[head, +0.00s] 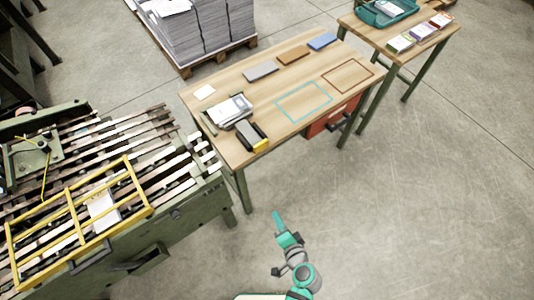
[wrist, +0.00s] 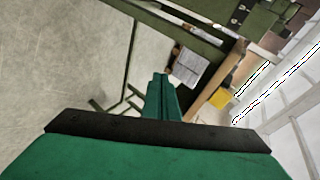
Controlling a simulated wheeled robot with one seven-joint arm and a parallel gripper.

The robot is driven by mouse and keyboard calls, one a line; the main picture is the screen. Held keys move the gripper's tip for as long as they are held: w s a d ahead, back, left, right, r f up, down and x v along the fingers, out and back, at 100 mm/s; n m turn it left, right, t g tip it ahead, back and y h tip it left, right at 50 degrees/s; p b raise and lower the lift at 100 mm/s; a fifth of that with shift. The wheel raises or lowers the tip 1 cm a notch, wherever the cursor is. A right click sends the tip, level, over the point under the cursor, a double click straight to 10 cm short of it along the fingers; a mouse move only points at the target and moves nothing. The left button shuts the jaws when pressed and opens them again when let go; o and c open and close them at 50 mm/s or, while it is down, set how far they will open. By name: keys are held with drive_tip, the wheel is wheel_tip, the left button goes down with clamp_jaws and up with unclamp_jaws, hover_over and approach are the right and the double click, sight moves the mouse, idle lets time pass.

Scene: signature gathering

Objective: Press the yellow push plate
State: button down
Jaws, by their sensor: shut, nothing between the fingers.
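The yellow push plate (head: 261,145) is at the front of a grey and black stapler-like device (head: 246,130), by the near edge of the wooden table (head: 228,152). In the wrist view a yellow patch (wrist: 222,98), likely the same plate, shows right of the fingers beside a wooden edge. My gripper (head: 277,216) is below and in front of the table in the head view, clearly apart from the plate. Its green fingers (wrist: 161,80) are together in the wrist view, with nothing between them.
A paper stack (head: 229,110) lies beside the device. Grey, brown and blue blocks (head: 322,41) lie along the table's far side. A red drawer unit (head: 326,120) hangs under the table. A slatted machine with a yellow frame (head: 76,218) stands left. The floor right is clear.

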drive_tip(key=w+d+r+t+y, duration=0.3)
drive_tip(key=w+r+y, duration=0.3)
drive_tip(key=w+r, duration=0.4)
drive_tip(key=shift+d+r, duration=0.6)
drive_tip(key=shift+r, duration=0.15)
approach(261, 147)
drive_tip(key=x, duration=0.5)
drive_tip(key=shift+w+d+f, duration=0.1)
drive_tip(key=shift+f, duration=0.2)
drive_tip(key=shift+w+a, duration=0.5)
drive_tip(key=shift+w, duration=0.1)
